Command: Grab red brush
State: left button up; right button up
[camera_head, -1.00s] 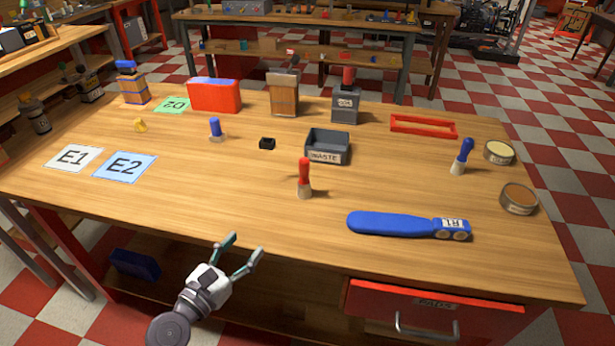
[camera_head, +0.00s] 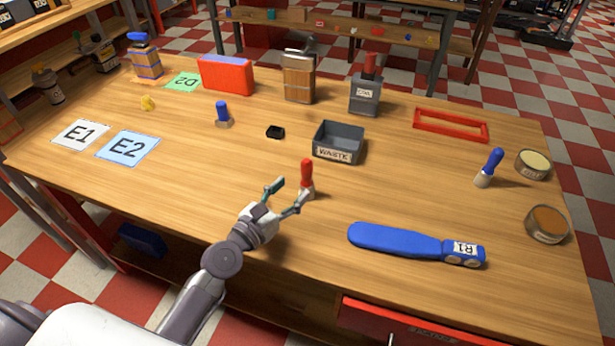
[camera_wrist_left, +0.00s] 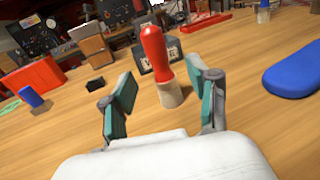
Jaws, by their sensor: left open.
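The red brush (camera_head: 307,174) stands upright on the wooden table, red handle up and pale bristles down. My left gripper (camera_head: 286,190) is open just to the left of the brush in the head view, with one fingertip close to it. In the left wrist view the red brush (camera_wrist_left: 158,62) shows ahead, between the two open fingers (camera_wrist_left: 164,98) and a little beyond their tips. I cannot tell whether a finger touches it. My right gripper is not in view.
The grey waste bin (camera_head: 338,142) stands behind the brush. A blue paddle-shaped tool (camera_head: 400,241) lies to the right, near the front. A blue brush (camera_head: 489,168) and two round tins (camera_head: 546,224) are at the right.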

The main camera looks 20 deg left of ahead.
aim_at(303, 175)
pick_arm(q)
jog(key=shift+w+d, duration=0.2)
jog(key=shift+w, duration=0.45)
jog(key=shift+w+d, duration=0.1)
jog(key=shift+w, duration=0.4)
jog(key=x, duration=0.3)
jog(key=p+x, duration=0.1)
jog(key=shift+w+d+r, duration=0.1)
jog(key=shift+w+r, duration=0.1)
jog(key=shift+r, duration=0.1)
jog(key=shift+w, duration=0.2)
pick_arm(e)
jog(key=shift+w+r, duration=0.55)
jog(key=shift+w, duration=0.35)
pick_arm(q)
jog(key=shift+c, duration=0.7)
grip_shut()
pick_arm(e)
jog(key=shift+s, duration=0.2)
